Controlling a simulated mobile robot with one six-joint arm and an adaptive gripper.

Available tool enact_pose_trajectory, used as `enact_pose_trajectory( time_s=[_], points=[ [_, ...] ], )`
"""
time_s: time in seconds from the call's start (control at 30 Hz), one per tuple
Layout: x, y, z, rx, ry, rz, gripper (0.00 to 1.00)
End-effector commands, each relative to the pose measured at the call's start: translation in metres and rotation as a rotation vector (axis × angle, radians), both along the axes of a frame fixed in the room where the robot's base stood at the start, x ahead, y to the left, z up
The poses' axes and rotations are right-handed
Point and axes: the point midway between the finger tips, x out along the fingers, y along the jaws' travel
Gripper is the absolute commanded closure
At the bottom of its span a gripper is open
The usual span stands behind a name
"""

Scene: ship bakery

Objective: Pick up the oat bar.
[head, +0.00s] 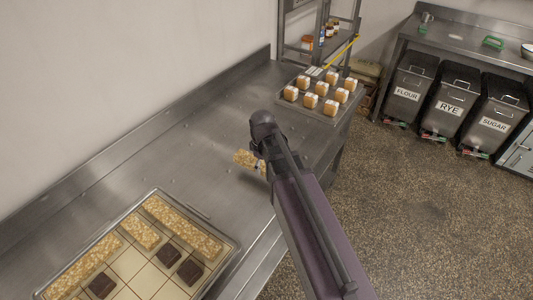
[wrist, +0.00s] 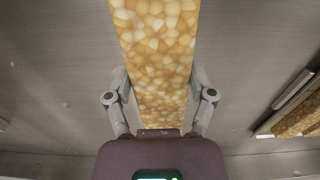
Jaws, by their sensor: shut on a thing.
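The oat bar (head: 245,159) is a golden, nubbly block above the steel counter, beside the end of my arm in the head view. In the wrist view the oat bar (wrist: 160,50) runs from the top edge down between the fingers. My gripper (wrist: 160,78) is shut on it, with one finger against each long side. In the head view my own arm hides most of the gripper and part of the bar. A gap between bar and counter is hard to judge.
A tray (head: 150,280) at lower left holds several similar bars and dark brown squares. A far tray (head: 333,106) carries several small orange-and-white blocks. A wall (head: 120,80) lines the counter (head: 190,165), which is clear between the trays. Labelled bins (head: 449,103) stand at right.

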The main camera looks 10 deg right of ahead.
Motion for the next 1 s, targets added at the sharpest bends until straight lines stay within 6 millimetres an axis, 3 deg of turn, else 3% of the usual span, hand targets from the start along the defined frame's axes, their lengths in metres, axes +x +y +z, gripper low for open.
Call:
enact_pose_trajectory(
  time_s=[0.1,0.3,1.0],
  points=[
    [-0.017,0.007,0.002,0.000,0.000,0.001,0.88],
    [-0.029,0.012,0.003,0.000,0.000,0.000,0.88],
    [-0.030,0.013,0.003,0.000,0.000,0.000,0.88]
  ],
)
